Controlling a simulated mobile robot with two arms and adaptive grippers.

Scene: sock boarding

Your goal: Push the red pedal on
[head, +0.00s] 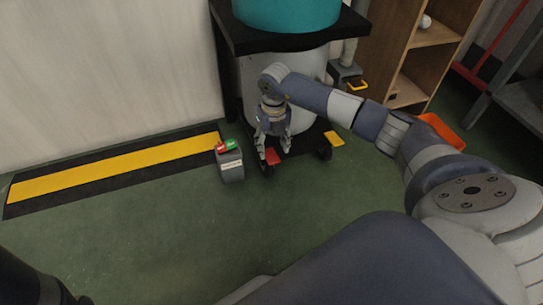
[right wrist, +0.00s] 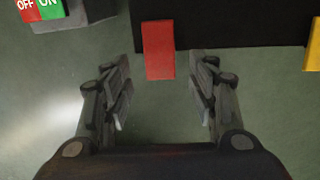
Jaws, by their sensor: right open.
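The red pedal (head: 273,157) is at the foot of a machine with a black base, near the floor. In the right wrist view the red pedal (right wrist: 158,50) sticks out from the black base edge, ahead of and between my finger lines. My right gripper (head: 274,146) points down close to the pedal and partly covers it in the head view. It is open, with nothing between its fingers (right wrist: 160,92). I cannot tell from these views whether it touches the pedal or how high it is above it. My left gripper is not in view.
A yellow pedal (head: 334,138) sits to the right on the same base. A grey box (head: 231,169) with red OFF and green ON labels stands just left. Wooden shelves (head: 412,72) and an orange bin (head: 441,131) are at right. Green floor in front is clear.

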